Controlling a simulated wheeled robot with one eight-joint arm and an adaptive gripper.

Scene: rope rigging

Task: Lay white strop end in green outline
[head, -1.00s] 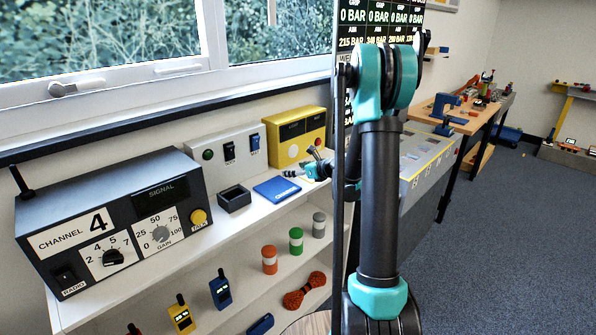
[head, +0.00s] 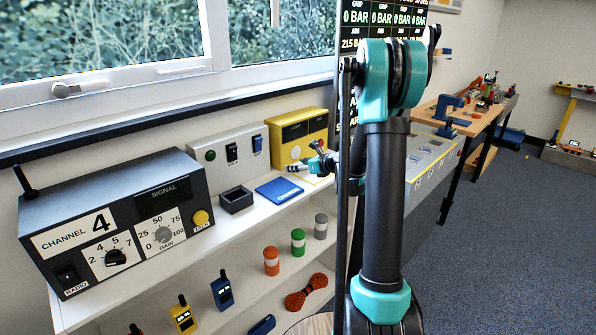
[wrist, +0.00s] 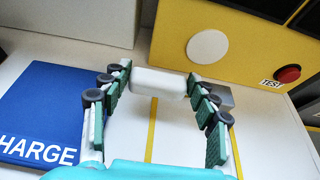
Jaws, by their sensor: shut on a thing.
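My gripper (head: 320,160) is above the white counter, in front of the yellow box. In the wrist view my gripper (wrist: 160,80) is shut on a small white rounded block (wrist: 158,84), which I take to be the white strop end. Its body is held between the two green-padded fingertips. In the head view it is too small to make out. No green outline shows in any view; the counter beneath the fingers has yellow lines (wrist: 152,135). I cannot tell whether the white piece touches the counter.
A blue CHARGE pad (wrist: 40,110) lies left of the fingers. The yellow box (head: 298,138) with a red TEST button stands just beyond. A dark open tray (head: 236,199), a switch panel (head: 228,150) and a radio (head: 115,225) line the counter to the left.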

